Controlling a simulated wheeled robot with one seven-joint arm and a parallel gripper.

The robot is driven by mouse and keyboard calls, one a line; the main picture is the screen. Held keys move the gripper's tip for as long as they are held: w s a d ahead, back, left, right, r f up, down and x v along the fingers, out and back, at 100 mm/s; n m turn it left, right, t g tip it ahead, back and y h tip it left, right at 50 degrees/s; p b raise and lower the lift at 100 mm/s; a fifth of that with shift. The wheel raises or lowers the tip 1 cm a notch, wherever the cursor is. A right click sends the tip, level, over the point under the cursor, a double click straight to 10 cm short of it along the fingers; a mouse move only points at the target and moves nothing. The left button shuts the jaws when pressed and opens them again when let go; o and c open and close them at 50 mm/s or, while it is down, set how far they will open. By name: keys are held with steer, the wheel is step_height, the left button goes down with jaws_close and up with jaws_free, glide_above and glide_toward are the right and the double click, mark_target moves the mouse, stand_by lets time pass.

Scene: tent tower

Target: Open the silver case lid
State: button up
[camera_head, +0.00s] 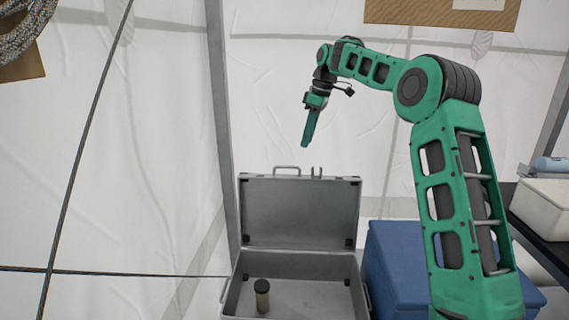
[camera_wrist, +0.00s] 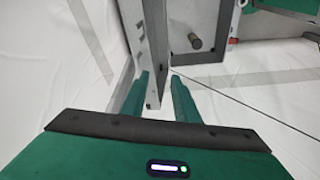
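The silver case (camera_head: 305,263) stands open at the lower middle of the head view. Its lid (camera_head: 300,212) is raised about upright at the back, with a handle (camera_head: 287,169) on its top edge. A small dark-capped cylinder (camera_head: 262,296) stands inside the case. My gripper (camera_head: 306,144) points down above the lid's top edge, apart from it. In the wrist view my gripper (camera_wrist: 160,76) has its two fingers spread. The lid's edge (camera_wrist: 153,88) appears in the gap between them, beyond the fingers. The case's front is cut off in the head view.
A blue box (camera_head: 392,255) stands right of the case. A pale container (camera_head: 545,205) sits on a dark table at the far right. A grey tent pole (camera_head: 219,100) rises behind the case's left side. The air left of my gripper is clear.

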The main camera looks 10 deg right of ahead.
steer(key=w+f+n+y, duration=0.2)
steer(key=w+n, duration=0.1)
steer(key=w, duration=0.4)
steer(key=x, duration=1)
steer(key=shift+w+a+f, duration=0.15)
steer(key=shift+w+a, duration=0.05)
steer(key=shift+a, duration=0.25)
steer(key=shift+t, duration=0.3)
jaws_close()
